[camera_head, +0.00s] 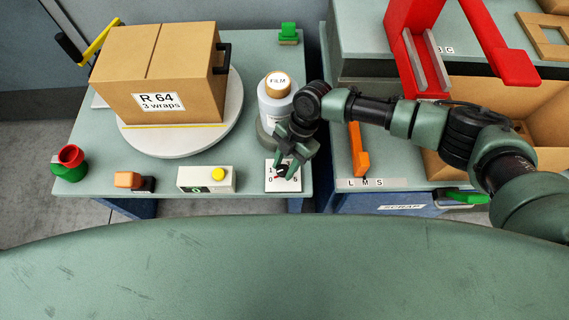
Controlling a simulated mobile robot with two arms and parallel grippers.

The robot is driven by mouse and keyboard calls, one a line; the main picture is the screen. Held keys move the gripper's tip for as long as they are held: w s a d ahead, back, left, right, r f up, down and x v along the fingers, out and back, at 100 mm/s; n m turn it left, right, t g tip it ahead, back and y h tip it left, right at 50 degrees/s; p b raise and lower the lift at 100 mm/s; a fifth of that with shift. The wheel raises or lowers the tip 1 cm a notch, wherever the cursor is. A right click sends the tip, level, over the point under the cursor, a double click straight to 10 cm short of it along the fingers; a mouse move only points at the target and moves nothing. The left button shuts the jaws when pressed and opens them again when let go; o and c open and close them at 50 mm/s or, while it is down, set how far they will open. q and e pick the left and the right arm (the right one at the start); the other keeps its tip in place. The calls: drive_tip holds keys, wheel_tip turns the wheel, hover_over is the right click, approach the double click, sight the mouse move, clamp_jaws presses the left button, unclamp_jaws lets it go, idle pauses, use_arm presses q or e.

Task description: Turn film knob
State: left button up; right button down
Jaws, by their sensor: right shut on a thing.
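The film knob is a small dark knob with a bit of red, on a white dial plate (284,184) with printed numbers, at the front right of the left table. My right gripper (287,171) reaches down over the plate from the right. Its fingers are shut on the knob and hide most of it, so its exact setting is hard to read. A film roll (275,105) marked FILM stands just behind the gripper. My left gripper is not in view.
A cardboard box (156,62) marked R 64 sits on a round turntable (222,125). A white box with a yellow button (205,179) lies left of the dial. An orange lever (359,150) and a red frame (405,40) stand to the right.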

drive_tip(key=m+p, duration=0.1)
drive_tip(key=m+t+p, duration=0.1)
drive_tip(key=m+p, duration=0.1)
drive_tip(key=shift+s+d+r+y, duration=0.1)
drive_tip(key=shift+s+r+y, duration=0.1)
drive_tip(key=shift+y, duration=0.2)
drive_tip(key=m+t+p, duration=0.1)
drive_tip(key=m+p, duration=0.2)
drive_tip(key=m, duration=0.1)
drive_tip(key=shift+y, duration=0.3)
drive_tip(key=m+t+p, duration=0.1)
drive_tip(key=m+p, duration=0.2)
drive_tip(key=m+t+p, duration=0.2)
drive_tip(key=m+p, duration=0.1)
drive_tip(key=shift+s+r, duration=0.1)
drive_tip(key=shift+s, duration=0.1)
drive_tip(key=m+t+h+p, duration=0.1)
drive_tip(key=m+p, duration=0.1)
drive_tip(key=m, duration=0.1)
drive_tip(key=shift+f+m+p, duration=0.2)
drive_tip(key=shift+m+p, duration=0.45)
drive_tip(key=shift+m, duration=0.15)
drive_tip(key=c, duration=1)
unclamp_jaws()
